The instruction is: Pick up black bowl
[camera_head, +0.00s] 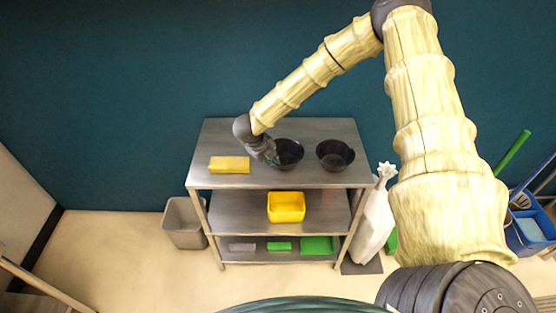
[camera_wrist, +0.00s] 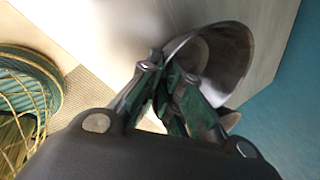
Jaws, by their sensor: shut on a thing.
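Two black bowls stand on the top shelf of a metal rack in the head view. The left black bowl (camera_head: 290,153) is at my gripper (camera_head: 272,159); the right black bowl (camera_head: 335,154) stands apart from it. In the wrist view, my gripper (camera_wrist: 175,88) has its green-padded fingers close together at the rim of a black bowl (camera_wrist: 221,60). The fingers are shut on the bowl's wall. The bowl looks tilted in the wrist view; I cannot tell whether it is clear of the shelf. Part of its rim is hidden behind the fingers.
A yellow block (camera_head: 229,165) lies left on the metal rack's top (camera_head: 222,135). A yellow bin (camera_head: 286,207) stands on the middle shelf. A grey bin (camera_head: 184,222) is left of the rack, and a white sack (camera_head: 376,220) is right of it. The top's back left is free.

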